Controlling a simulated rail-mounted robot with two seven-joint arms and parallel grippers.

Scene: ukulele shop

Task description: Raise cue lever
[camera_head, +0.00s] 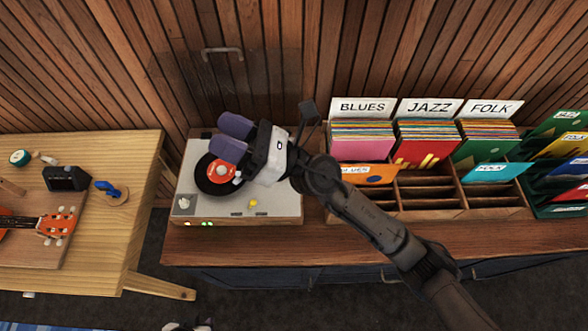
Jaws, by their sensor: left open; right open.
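The record player (275,208) sits on the left end of the wooden counter, with a black record (207,181) with a red label on it. My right gripper (231,137) is over its back part, with two purple fingers apart and nothing seen between them. The gripper's white body covers the right part of the record and the deck beside it. I cannot make out the cue lever or the tonearm. Only a sliver of my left gripper (188,326) shows at the bottom edge.
Record bins (430,204) with Blues, Jazz and Folk cards stand to the right, near my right arm. A wooden table (105,262) with a ukulele (50,224) is at left, across a gap. A slatted wall with a handle (222,52) is behind.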

